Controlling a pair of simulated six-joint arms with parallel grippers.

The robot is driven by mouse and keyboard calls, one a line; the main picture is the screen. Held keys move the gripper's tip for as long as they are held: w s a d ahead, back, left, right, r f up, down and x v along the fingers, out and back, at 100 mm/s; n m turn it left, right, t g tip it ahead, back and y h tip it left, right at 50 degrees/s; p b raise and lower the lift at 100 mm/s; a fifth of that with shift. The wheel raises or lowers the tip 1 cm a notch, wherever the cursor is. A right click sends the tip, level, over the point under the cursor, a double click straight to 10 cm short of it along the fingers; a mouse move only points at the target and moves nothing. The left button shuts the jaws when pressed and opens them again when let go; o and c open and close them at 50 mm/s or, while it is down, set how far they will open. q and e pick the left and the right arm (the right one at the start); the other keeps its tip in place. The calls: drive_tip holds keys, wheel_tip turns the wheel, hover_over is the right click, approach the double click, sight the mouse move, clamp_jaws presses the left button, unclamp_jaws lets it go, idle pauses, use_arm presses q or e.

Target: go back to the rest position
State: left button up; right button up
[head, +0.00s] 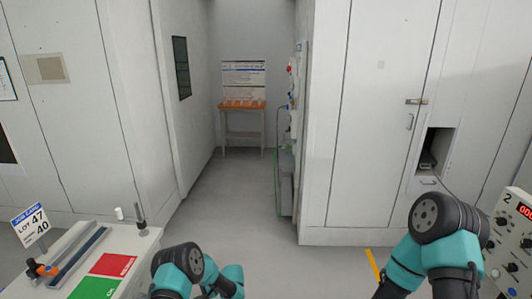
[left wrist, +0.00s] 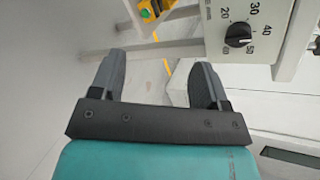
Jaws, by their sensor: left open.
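My left gripper (left wrist: 160,88) shows in the left wrist view with its two dark fingers spread apart and nothing between them. In the head view parts of my left arm show at the bottom centre, and its fingers are out of sight. My right arm shows at the bottom right of the head view, and its gripper is not visible there.
A bench (head: 140,247) with red and green pads (head: 113,264) and a lot sign (head: 31,224) stands at the lower left. A control panel (head: 510,244) stands at the right. A small orange table (head: 242,106) is far back. The grey floor (head: 238,205) between is clear.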

use_arm(q)
drive_tip(key=s+d+f+n+g+h, duration=0.1)
drive_tip(key=s+d+f+g+h, duration=0.15)
drive_tip(key=s+h, duration=0.55)
drive_tip(key=s+d+f+g+h, duration=0.2)
drive_tip(key=s+d+h, duration=0.2)
drive_tip(key=s, duration=0.8)
drive_tip(key=s+d+r+n+t+h, duration=0.1)
drive_tip(key=s+r+n+t+h, duration=0.4)
drive_tip(key=s+r, duration=0.5)
drive_tip(key=s+n+t, duration=0.1)
drive_tip(key=s, duration=0.1)
drive_tip(key=shift+s+d+r+t, duration=0.15)
drive_tip(key=shift+s+d+t, duration=0.15)
drive_tip(key=shift+s+t, duration=0.1)
